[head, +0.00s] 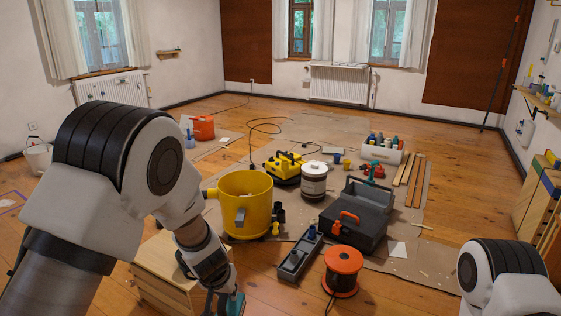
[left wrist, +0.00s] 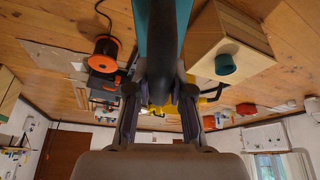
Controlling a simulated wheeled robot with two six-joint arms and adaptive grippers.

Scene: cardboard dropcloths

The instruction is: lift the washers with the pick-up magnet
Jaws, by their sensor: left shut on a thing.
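My left gripper (head: 222,296) is low in the head view, beside a light wooden box (head: 158,268). In the left wrist view my left gripper (left wrist: 159,98) is shut on a long teal and dark tool (left wrist: 163,28), which looks like the pick-up magnet. The tool runs out past the top edge, so its far end is hidden. A teal cup (left wrist: 225,64) stands on the wooden box, apart from the tool. I cannot make out any washers in either view. My right gripper is out of view; only part of my right arm shows.
A yellow bucket (head: 246,207) stands behind the box. An orange cable reel (head: 343,268), a grey compartment tray (head: 297,258) and a dark toolbox (head: 352,222) are to the right. Bare floor (head: 400,296) lies at the front right.

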